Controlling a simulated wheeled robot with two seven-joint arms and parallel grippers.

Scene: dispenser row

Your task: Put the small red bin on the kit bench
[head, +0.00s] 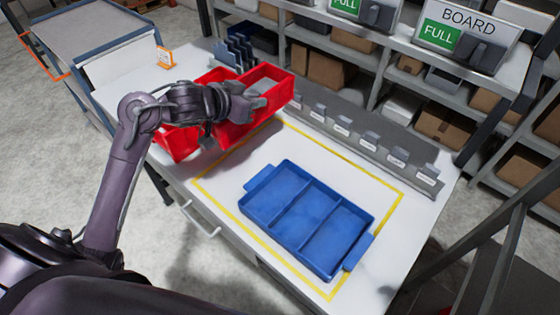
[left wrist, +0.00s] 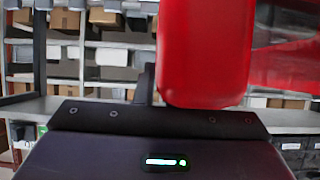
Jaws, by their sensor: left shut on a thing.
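My left gripper (head: 250,101) is shut on a red bin (head: 272,97) in the head view. The bin has something grey inside and is over the back left part of the white bench (head: 404,209). In the left wrist view the red bin (left wrist: 205,55) fills the upper middle, close to the camera. More red (head: 178,146) shows beneath and left of my wrist, seemingly another bin on the bench, partly hidden by my arm. I cannot tell whether the held bin touches anything below. My right gripper is not in view.
A blue tray (head: 282,185) with three compartments lies inside a yellow outline (head: 237,213) on the bench. A row of labelled grey dispensers (head: 343,127) lines the back edge. Shelving with boxes (head: 440,125) stands behind. A grey-topped cart (head: 88,32) stands at upper left.

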